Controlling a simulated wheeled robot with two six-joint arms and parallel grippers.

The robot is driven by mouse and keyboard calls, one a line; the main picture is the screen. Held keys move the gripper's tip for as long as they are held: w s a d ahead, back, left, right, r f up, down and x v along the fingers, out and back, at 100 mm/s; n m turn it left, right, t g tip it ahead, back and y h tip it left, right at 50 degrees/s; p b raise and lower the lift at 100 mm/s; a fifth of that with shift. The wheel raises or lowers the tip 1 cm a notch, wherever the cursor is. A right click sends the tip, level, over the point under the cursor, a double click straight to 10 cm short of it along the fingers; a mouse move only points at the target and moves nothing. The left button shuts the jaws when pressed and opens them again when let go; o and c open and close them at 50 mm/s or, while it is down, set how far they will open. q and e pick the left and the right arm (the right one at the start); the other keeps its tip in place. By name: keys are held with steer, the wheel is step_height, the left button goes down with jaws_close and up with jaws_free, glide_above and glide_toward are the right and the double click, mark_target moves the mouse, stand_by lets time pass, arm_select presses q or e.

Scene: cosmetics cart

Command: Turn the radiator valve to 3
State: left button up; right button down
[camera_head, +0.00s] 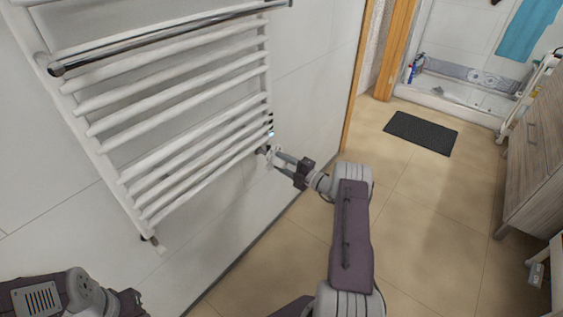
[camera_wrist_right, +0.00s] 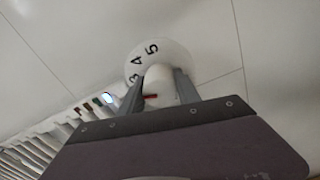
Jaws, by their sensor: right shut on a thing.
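The white radiator valve (camera_wrist_right: 174,55) has a round dial with black numbers. The 4 and 5 read clearly in the right wrist view, and a partly covered number, apparently 3, is beside the left finger. A small red mark (camera_wrist_right: 151,96) shows between the fingers. My right gripper (camera_wrist_right: 160,88) is shut on the valve knob, one finger on each side. In the head view my right gripper (camera_head: 274,158) is at the lower right corner of the white towel radiator (camera_head: 180,105), where the valve is small and mostly hidden. My left arm shows at the lower left, but its fingers are out of view.
A chrome rail (camera_head: 160,36) sticks out from the radiator's upper part. The tiled wall is close beside my right gripper. A dark mat (camera_head: 421,132) lies on the tan floor, and a wooden cabinet (camera_head: 538,150) stands at the right. The floor between is clear.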

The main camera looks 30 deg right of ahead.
steer(key=shift+f+m, duration=0.1)
steer(key=shift+m, duration=0.4)
steer(key=c, duration=0.9)
jaws_free()
steer(key=shift+o, duration=0.2)
steer(key=shift+s+d, duration=0.1)
steer(key=shift+s, duration=0.1)
steer(key=p+v, duration=0.3)
steer(key=v, duration=0.5)
steer(key=shift+s, duration=0.35)
steer(key=shift+d, duration=0.1)
